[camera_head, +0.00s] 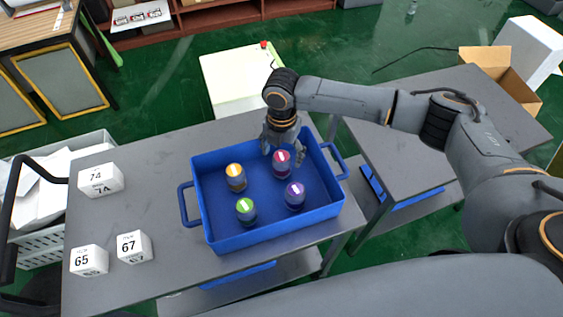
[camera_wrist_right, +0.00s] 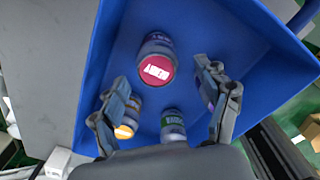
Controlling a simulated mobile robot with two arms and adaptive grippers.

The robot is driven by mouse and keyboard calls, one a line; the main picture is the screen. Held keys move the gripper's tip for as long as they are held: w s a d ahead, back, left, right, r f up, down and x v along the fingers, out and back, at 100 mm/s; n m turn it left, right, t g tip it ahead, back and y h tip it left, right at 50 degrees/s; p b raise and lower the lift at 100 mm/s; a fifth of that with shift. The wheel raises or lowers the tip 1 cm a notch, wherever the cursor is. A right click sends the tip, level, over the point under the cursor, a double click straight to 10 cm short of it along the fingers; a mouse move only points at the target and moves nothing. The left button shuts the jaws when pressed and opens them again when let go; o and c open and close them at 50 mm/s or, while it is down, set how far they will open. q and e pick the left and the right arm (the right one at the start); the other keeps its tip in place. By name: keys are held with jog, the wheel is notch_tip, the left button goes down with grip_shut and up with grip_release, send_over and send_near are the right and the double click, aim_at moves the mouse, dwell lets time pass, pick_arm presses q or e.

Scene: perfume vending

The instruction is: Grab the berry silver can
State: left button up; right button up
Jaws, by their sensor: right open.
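The can with the red-pink lid (camera_head: 281,161), which I take to be the berry silver can, stands upright in the far right part of the blue tray (camera_head: 233,243). In the right wrist view its red lid (camera_wrist_right: 158,70) shows with a white label. My right gripper (camera_head: 279,146) points down close to this can at the tray's far side. In the right wrist view my open right gripper (camera_wrist_right: 164,76) has one finger on either side of the lid in the picture; I see no contact. My left gripper is not in view.
Cans with an orange lid (camera_head: 235,172), a green lid (camera_head: 245,208) and a purple lid (camera_head: 294,192) stand nearby in the tray. White numbered boxes (camera_head: 133,246) stand on the grey table (camera_head: 165,180) at left. An open cardboard box (camera_head: 505,75) is at far right.

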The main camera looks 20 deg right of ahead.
jog(key=shift+f, duration=0.25)
jog(key=f+p, duration=0.1)
jog(key=f, duration=0.3)
jog(key=shift+w+d+f+p, duration=0.1)
jog(key=shift+w+f+p, duration=0.1)
jog(key=shift+p, duration=0.15)
jog(key=shift+f, duration=0.25)
jog(key=shift+c, duration=0.9)
jog(key=c, duration=1.1)
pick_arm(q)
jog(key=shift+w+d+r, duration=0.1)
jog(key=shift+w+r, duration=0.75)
pick_arm(e)
jog(key=shift+c, duration=0.4)
jog(key=shift+r, duration=0.1)
